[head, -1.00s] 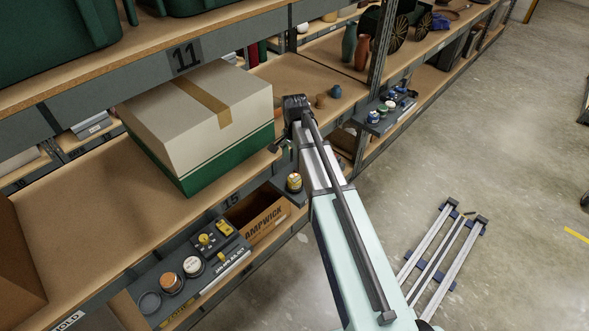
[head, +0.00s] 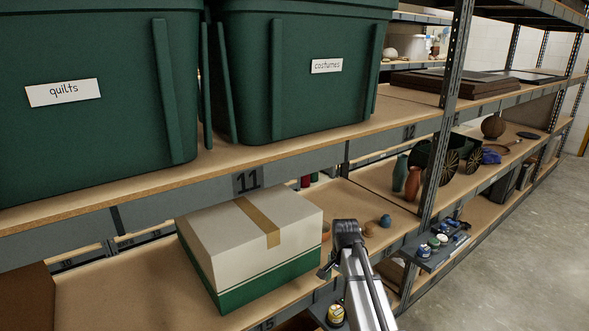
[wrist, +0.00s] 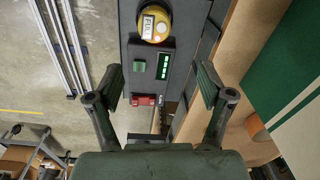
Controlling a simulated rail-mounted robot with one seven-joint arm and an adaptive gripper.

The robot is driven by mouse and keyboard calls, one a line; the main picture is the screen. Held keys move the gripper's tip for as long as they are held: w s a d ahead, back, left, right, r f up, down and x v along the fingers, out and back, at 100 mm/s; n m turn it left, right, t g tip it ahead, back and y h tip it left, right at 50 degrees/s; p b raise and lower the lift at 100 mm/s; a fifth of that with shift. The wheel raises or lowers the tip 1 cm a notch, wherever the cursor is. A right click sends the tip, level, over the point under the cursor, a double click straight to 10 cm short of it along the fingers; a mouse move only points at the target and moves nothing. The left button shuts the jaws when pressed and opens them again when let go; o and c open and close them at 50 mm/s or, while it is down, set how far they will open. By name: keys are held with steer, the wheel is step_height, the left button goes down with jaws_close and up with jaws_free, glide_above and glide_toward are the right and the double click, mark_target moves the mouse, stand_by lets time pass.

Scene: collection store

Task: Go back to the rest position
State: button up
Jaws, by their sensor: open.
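My gripper (head: 327,268) is just right of a large white and green box (head: 250,246) with brown tape in the head view. In the wrist view my gripper (wrist: 160,97) has its two fingers wide apart with nothing held between them. Beyond the fingers is a dark ledge (wrist: 152,55) with a yellow round jar (wrist: 154,24) and a small green display (wrist: 164,67). The box's green and white side (wrist: 290,85) shows at the right of the wrist view. In the head view, the fingers are small and partly hidden by my wrist.
Green bins labelled quilts (head: 100,130) and costumes (head: 300,100) stand on the shelf above. A shelf upright (head: 440,140) rises right of my arm. A small ledge with jars (head: 440,258) juts out there. The concrete floor (head: 520,270) at right is clear.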

steer(key=s+f+n+g, duration=0.2)
steer(key=s+f+n, duration=0.6)
steer(key=s+f, duration=1.55)
steer(key=s+f+g, duration=0.1)
steer(key=s+f, duration=0.3)
steer(key=s, duration=0.5)
steer(key=s+f+g, duration=0.2)
steer(key=s+f, duration=0.2)
steer(key=s, duration=0.5)
steer(key=s+f+n+g, duration=0.1)
steer(key=s+f, duration=0.3)
steer(key=s, duration=0.5)
steer(key=shift+g, duration=0.6)
